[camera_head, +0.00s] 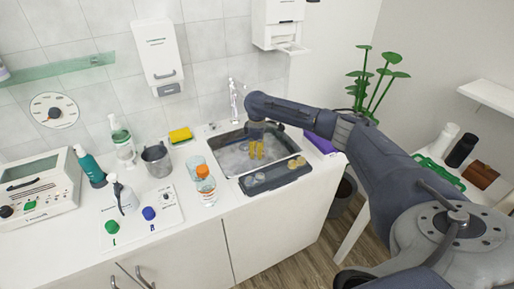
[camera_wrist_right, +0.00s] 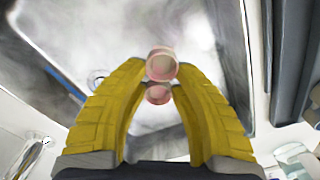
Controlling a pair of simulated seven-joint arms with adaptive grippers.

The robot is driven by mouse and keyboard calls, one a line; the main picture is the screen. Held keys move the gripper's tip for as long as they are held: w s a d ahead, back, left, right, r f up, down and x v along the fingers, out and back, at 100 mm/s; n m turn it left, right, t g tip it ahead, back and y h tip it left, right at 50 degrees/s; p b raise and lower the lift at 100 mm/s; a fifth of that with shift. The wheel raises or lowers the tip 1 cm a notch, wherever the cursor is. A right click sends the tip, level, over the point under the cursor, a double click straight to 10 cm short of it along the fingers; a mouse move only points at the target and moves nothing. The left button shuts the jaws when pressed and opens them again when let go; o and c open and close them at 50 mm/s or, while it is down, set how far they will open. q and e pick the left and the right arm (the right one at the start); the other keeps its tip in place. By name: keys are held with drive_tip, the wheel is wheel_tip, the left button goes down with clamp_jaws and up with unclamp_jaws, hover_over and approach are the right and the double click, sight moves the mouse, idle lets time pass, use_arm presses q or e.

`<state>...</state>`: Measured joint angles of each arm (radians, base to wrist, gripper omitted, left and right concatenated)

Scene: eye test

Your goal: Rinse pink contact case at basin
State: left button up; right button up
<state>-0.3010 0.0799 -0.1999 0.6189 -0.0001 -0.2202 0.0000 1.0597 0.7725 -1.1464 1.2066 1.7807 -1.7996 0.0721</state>
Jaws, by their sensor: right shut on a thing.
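The pink contact case (camera_wrist_right: 162,67) shows in the right wrist view as two small round pink parts, one beyond the other, between the yellow fingertips. My right gripper (camera_head: 257,151) reaches in over the sink basin (camera_head: 232,161) with its yellow fingers pointing down. In the right wrist view the fingers of this gripper (camera_wrist_right: 160,74) curve in and are shut on the case. The grey, blurred basin interior lies behind the case. In the head view I cannot make out the case at the fingers. A metal tap (camera_head: 234,100) stands behind the basin. My left gripper is not in view.
A dark tray (camera_head: 290,175) with small round items lies along the basin's front edge. A purple item (camera_head: 321,144) lies right.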

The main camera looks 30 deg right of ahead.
drive_tip(key=shift+f, duration=2.4)
drive_tip(key=shift+r, duration=0.1)
drive_tip(key=shift+r, duration=5.6)
drive_tip(key=shift+r, duration=0.15)
drive_tip(key=shift+r, duration=1.9)
drive_tip(key=shift+a, duration=0.1)
